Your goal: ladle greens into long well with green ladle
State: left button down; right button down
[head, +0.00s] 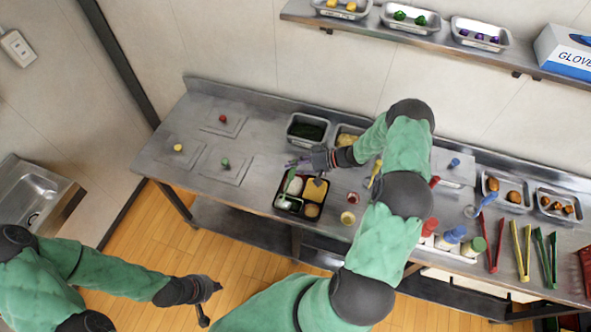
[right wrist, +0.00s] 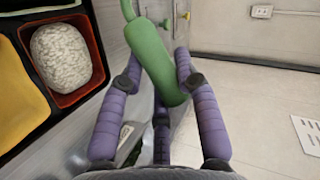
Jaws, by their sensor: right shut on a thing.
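My right gripper (head: 301,161) is shut on the green ladle (head: 290,180), over the back left edge of the black bento tray (head: 277,201). In the right wrist view the purple fingers (right wrist: 160,95) close around the ladle's thick green handle (right wrist: 160,65). The ladle's bowl cannot be made out clearly. The tray's wells hold white rice (right wrist: 61,56), something yellow (head: 300,187) and other food. The pan of dark greens (head: 308,128) stands behind the gripper. My left gripper (head: 205,300) hangs in front of the counter; its finger opening is unclear.
A pan of yellow food (head: 348,136) stands beside the greens, partly behind my right arm. Small cups (head: 348,218) sit right of the tray. Lids with coloured knobs (head: 221,163) lie left. Bottles (head: 449,238) and tongs (head: 521,250) are at the right.

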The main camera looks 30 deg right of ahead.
jog(key=shift+s+d+r, duration=0.1)
jog(key=shift+d+r, duration=0.05)
jog(key=shift+s+r+n+p, duration=0.3)
jog(key=shift+s+r+p, duration=0.05)
jog(key=shift+r+p, duration=0.1)
jog(key=shift+s+r+h, duration=0.15)
jog(key=shift+r+h, duration=0.15)
jog(key=shift+s+a+r+n+t+h, duration=0.4)
jog(key=shift+a+r+n, duration=0.2)
jog(key=shift+a, duration=0.1)
jog(key=s+a+r+n+h+b, duration=0.1)
jog(key=a+b, duration=0.1)
jog(key=b, duration=0.1)
jog(key=shift+s+r+n+t+b, duration=0.3)
jog(key=shift+t+b, duration=0.05)
jog(key=shift+t, duration=0.05)
jog(key=s+a+r+n+t+h+b, duration=0.2)
jog(key=s+a+r+n+b, duration=0.2)
jog(key=a+r+b, duration=0.1)
jog(key=shift+s+a+r+t+h+b, duration=0.3)
jog(key=shift+s+a+r+h+b, duration=0.15)
jog(key=shift+r, duration=0.35)
jog(key=shift+w+d, duration=0.1)
jog(key=shift+d, duration=0.1)
